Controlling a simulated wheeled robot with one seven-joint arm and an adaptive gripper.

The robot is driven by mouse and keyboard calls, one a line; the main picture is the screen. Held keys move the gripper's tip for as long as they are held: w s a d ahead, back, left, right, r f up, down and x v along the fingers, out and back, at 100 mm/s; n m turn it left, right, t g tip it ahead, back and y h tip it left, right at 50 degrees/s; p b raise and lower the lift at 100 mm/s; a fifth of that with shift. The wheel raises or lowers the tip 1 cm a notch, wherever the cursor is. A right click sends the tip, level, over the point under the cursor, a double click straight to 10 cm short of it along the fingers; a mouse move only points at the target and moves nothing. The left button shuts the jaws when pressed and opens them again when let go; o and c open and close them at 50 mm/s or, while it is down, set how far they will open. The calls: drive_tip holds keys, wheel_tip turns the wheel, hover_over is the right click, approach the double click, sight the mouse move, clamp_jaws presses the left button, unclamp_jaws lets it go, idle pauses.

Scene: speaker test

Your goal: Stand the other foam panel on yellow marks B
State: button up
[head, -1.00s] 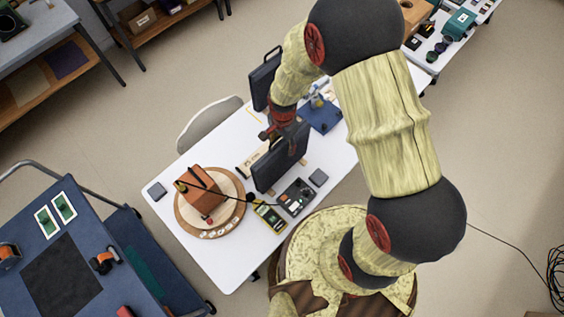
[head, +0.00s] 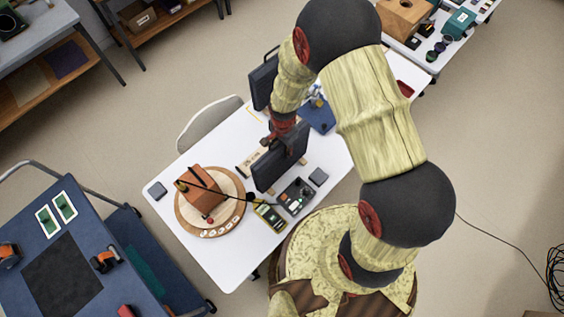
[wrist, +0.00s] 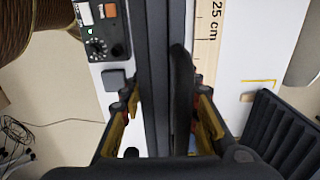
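A dark foam panel (head: 281,160) stands upright on the white table beside the turntable. My gripper (head: 279,133) is at its upper edge. In the wrist view the panel (wrist: 155,70) runs between the two fingers of my gripper (wrist: 168,105), with a curved black handle at its right side. The fingers look spread, with narrow gaps to the panel. A second dark panel (head: 263,82) stands at the table's far edge; its ribbed face (wrist: 285,135) shows at right in the wrist view. Yellow corner marks (wrist: 260,82) lie on the table near it. I cannot read any mark's letter.
An orange box (head: 201,190) sits on a round wooden turntable (head: 238,213) left of the near panel. A grey control box (head: 297,197) and a yellow meter (head: 269,215) lie in front. A ruler strip (wrist: 205,50) lies beside the panel.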

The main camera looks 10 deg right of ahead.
drive_tip(key=c, duration=0.6)
clamp_jaws()
